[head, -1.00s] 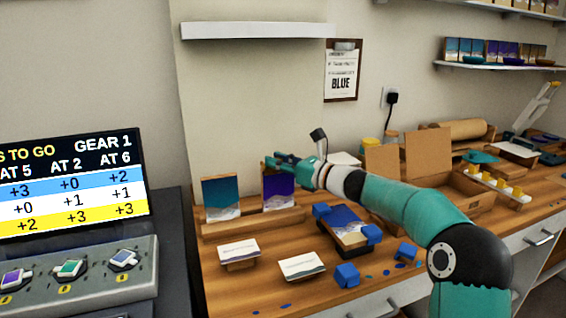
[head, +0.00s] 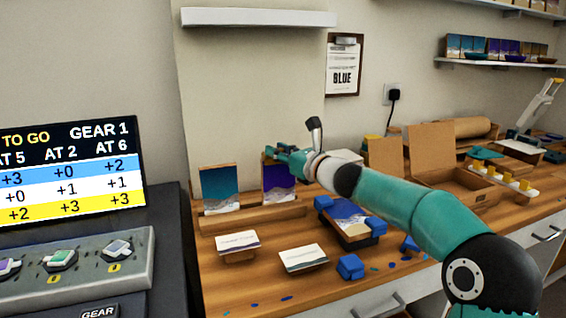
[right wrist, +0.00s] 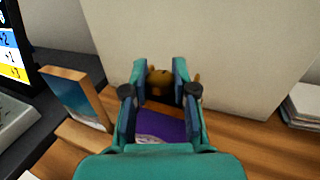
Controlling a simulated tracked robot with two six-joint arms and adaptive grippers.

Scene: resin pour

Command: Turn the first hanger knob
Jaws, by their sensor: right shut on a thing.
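A purple picture panel (head: 278,183) stands upright on a wooden rail on the workbench. My right gripper (head: 271,153) is at the top of this panel. In the right wrist view, its two teal fingers (right wrist: 160,85) lie on either side of a small brown lobed knob (right wrist: 159,82), just beyond the purple panel (right wrist: 158,126). The gripper is shut on this knob; the exact contact is partly hidden by the fingers. A teal picture panel (head: 220,188) stands to the left on the same rail. My left gripper is out of view.
A grey console (head: 75,266) with several coloured knobs and a score screen (head: 70,170) stand at the left. An open cardboard box (head: 452,187) lies right. A white shelf (head: 258,17) hangs above.

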